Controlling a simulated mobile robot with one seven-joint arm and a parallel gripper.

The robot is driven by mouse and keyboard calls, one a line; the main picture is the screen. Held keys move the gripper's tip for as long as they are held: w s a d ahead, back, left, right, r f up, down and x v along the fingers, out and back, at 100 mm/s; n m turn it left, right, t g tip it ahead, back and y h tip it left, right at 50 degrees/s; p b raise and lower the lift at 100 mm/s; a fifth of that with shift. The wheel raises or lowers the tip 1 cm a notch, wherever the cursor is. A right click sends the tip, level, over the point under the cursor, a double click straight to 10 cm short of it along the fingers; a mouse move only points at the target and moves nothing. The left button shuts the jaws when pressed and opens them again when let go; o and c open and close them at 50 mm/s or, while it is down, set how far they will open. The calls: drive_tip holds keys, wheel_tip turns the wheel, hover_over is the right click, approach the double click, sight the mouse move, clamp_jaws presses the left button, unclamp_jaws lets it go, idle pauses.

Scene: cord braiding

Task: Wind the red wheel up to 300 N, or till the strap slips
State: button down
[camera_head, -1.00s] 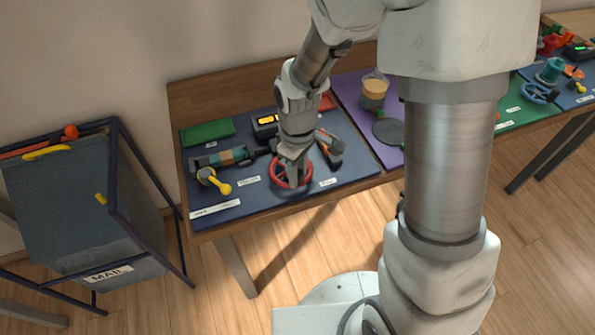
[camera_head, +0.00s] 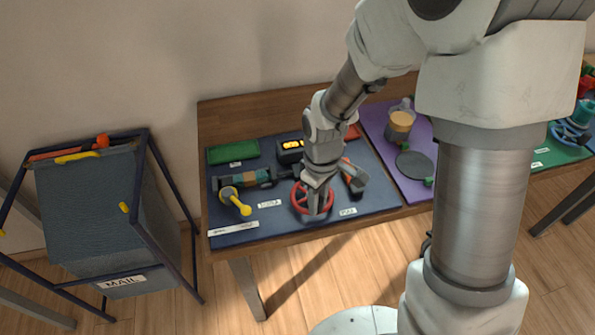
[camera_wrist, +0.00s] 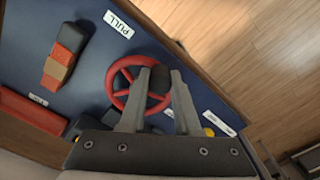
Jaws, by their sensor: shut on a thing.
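The red wheel (camera_head: 300,205) stands near the front edge of the blue mat on the bench. It also shows in the wrist view (camera_wrist: 115,83), with red spokes and a dark middle. My gripper (camera_head: 317,209) points down over the wheel. I cannot make out the strap clearly.
Left of the wheel lie a dark cylinder with teal and brown bands (camera_head: 243,179) and a yellow lever (camera_head: 238,205). A grey and orange piece (camera_head: 354,176) stands close on the right. The MAIL bin (camera_head: 95,215) stands left.

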sight(298, 207)
drive_tip(key=shift+a, duration=0.45)
drive_tip(key=a, duration=0.1)
drive_tip(key=w+a, duration=0.1)
drive_tip(key=a, duration=0.1)
drive_tip(key=shift+a, duration=0.3)
drive_tip(key=w, duration=0.1)
drive_tip(key=w+a, duration=0.1)
drive_tip(key=w, duration=0.1)
drive_tip(key=shift+a, duration=0.25)
drive_tip(key=w, duration=0.2)
drive_tip(key=w+d, duration=0.1)
drive_tip(key=w, duration=0.1)
drive_tip(key=shift+w+d, duration=0.65)
drive_tip(key=shift+d, duration=0.35)
drive_tip(key=d, duration=0.3)
drive_tip(key=shift+d, duration=0.15)
drive_tip(key=s+d, duration=0.1)
drive_tip(key=d, duration=0.1)
drive_tip(key=shift+s+d, duration=0.35)
drive_tip(key=shift+s, duration=0.05)
drive_tip(key=s, duration=0.3)
drive_tip(key=shift+s+d, duration=0.1)
drive_tip(key=shift+d, duration=0.3)
drive_tip(key=s+a, duration=0.1)
drive_tip(key=s, duration=0.1)
drive_tip(key=s+a, duration=0.1)
drive_tip(key=shift+s, duration=0.35)
drive_tip(key=shift+s+a, duration=0.35)
drive_tip(key=shift+a, duration=0.5)
